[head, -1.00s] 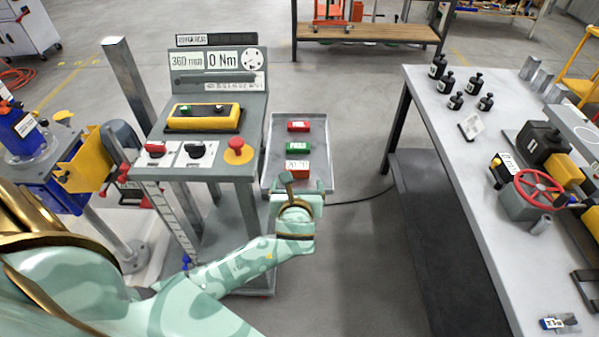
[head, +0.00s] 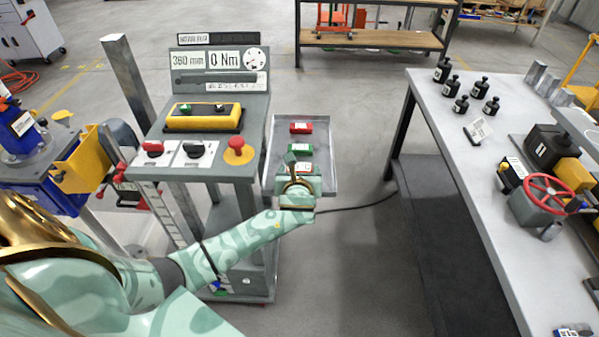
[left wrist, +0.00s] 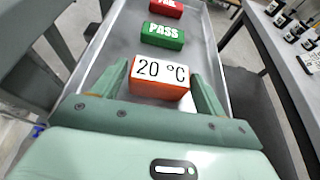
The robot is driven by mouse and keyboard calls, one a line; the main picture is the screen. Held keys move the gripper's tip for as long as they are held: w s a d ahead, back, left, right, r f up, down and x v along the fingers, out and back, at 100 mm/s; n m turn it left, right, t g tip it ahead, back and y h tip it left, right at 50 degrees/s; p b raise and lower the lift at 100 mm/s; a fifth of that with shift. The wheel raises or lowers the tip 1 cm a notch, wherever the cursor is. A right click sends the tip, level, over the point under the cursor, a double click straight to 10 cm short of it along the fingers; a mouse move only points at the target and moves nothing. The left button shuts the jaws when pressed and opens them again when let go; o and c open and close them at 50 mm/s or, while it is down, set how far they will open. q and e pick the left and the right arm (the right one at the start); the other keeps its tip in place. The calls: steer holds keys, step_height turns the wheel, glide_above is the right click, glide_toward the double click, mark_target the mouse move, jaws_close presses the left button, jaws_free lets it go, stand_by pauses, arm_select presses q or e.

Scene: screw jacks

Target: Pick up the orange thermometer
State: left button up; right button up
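The orange thermometer, a small block with a white "20 °C" face, lies in the grey tray (head: 328,160). In the left wrist view the thermometer (left wrist: 160,90) sits between the two fingers of my left gripper (left wrist: 160,72). The fingers are apart, one on each side of it, and I cannot tell whether they touch it. In the head view my left gripper (head: 300,170) is over the near end of the tray and hides most of the thermometer. My right gripper is not in view.
A green PASS block (left wrist: 162,35) and a red block (head: 301,128) lie farther along the tray. A console (head: 205,150) with a yellow box and knobs stands left of it. A workbench (head: 470,170) with black weights is at right, with open floor between.

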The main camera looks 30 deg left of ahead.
mark_target(299, 170)
arm_select(q)
steer(key=c, duration=0.7)
steer(key=shift+r, duration=0.35)
step_height(299, 170, up, 2)
steer(key=shift+r+p, duration=0.2)
steer(key=shift+p, duration=0.6)
steer(key=s+r+p, duration=0.6)
steer(key=s+r, duration=0.4)
steer(key=s, duration=0.4)
steer(key=w+d+r+m+h+b, duration=0.1)
steer(key=d+r+m+h, duration=0.1)
steer(key=d, duration=0.2)
steer(key=w+d+r+m+t+h+b, duration=0.1)
steer(key=d+r+m+h+b, duration=0.1)
steer(key=d+r, duration=0.1)
steer(key=d+r+m+t+h+b, duration=0.1)
steer(key=d+r+m+h+b, duration=0.1)
steer(key=d, duration=0.3)
steer(key=shift+w+d+r+h, duration=0.2)
steer(key=shift+w+r+h, duration=0.2)
steer(key=shift+r+h, duration=0.15)
